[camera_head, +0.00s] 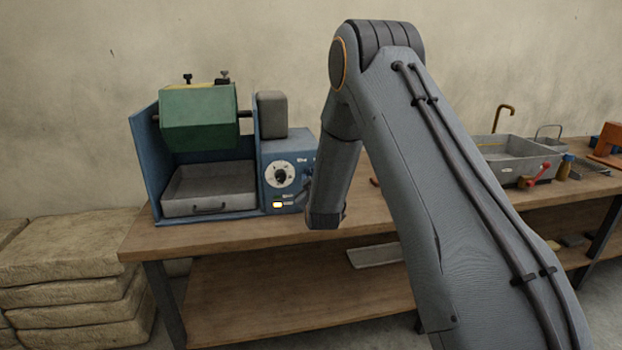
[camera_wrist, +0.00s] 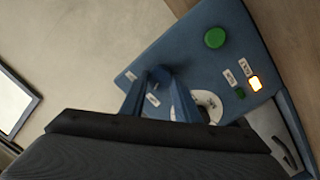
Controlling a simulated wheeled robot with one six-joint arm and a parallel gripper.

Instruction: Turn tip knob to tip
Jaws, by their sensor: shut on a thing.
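A blue machine (camera_head: 137,165) stands on the bench, with a green drum (camera_head: 198,118) above a grey tray (camera_head: 210,190). Its control panel carries a white dial (camera_head: 281,174), partly seen in the wrist view (camera_wrist: 209,105). My gripper (camera_wrist: 158,88) is at this panel, beside the dial, shut on a small dark knob, which I take for the tip knob. The knob is mostly hidden between the fingers, so its setting cannot be read. In the head view my arm hides most of the gripper.
A grey basin (camera_head: 515,158) with a red-handled part stands at the right on the bench. Stacked sacks (camera_head: 75,275) lie on the floor at the left.

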